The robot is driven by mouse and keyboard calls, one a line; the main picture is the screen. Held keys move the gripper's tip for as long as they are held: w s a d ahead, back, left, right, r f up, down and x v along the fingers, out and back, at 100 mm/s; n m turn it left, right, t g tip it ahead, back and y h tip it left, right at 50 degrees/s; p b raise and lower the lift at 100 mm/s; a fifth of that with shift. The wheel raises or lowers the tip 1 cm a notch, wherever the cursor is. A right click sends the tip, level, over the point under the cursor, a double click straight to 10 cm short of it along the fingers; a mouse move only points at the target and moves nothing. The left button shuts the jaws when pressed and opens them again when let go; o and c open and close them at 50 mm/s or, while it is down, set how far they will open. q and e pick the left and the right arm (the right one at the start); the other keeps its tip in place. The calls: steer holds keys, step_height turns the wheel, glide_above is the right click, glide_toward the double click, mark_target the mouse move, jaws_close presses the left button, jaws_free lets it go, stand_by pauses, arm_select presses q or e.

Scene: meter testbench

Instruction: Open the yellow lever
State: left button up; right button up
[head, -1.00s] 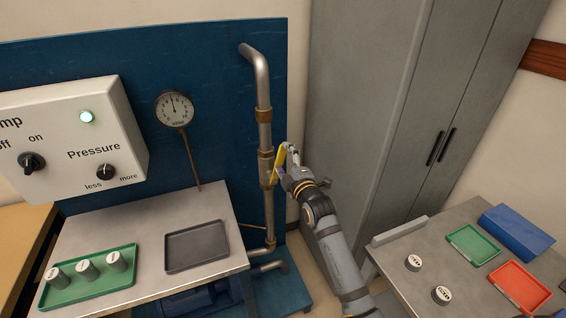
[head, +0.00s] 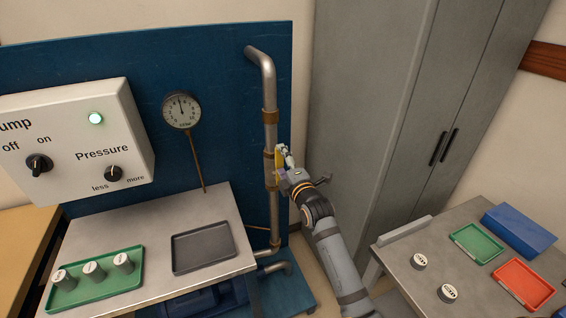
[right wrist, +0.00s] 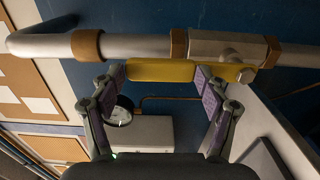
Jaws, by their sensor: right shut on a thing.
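The yellow lever (head: 279,157) is on the vertical metal pipe (head: 271,97) in front of the blue panel. In the right wrist view the lever (right wrist: 160,71) lies nearly parallel to the pipe (right wrist: 136,46), close to it. Its pivot end is at the bolted valve body (right wrist: 228,52). My right gripper (head: 284,165) is shut on the lever; in the right wrist view its purple finger pads (right wrist: 160,79) stand on either side of it. In the head view the gripper hides part of the lever. My left gripper is not in view.
A pressure gauge (head: 181,109) and a white pump control box (head: 75,140) with a lit green lamp are left of the pipe. A bench with a dark tray (head: 203,247) stands below. A grey cabinet (head: 372,100) and a side table (head: 400,260) are to the right.

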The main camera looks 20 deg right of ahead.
steer(key=shift+r, duration=0.45)
steer(key=o, duration=1.4)
steer(key=shift+w, duration=0.15)
steer(key=o, duration=0.3)
steer(key=shift+w+a+f, duration=0.1)
steer(key=shift+w+f, duration=0.05)
steer(key=shift+f, duration=0.15)
steer(key=shift+s, duration=0.2)
steer(key=shift+s+f, duration=0.1)
steer(key=shift+s, duration=0.05)
steer(key=s, duration=1.1)
steer(key=shift+s+d, duration=0.25)
steer(key=shift+s, duration=0.1)
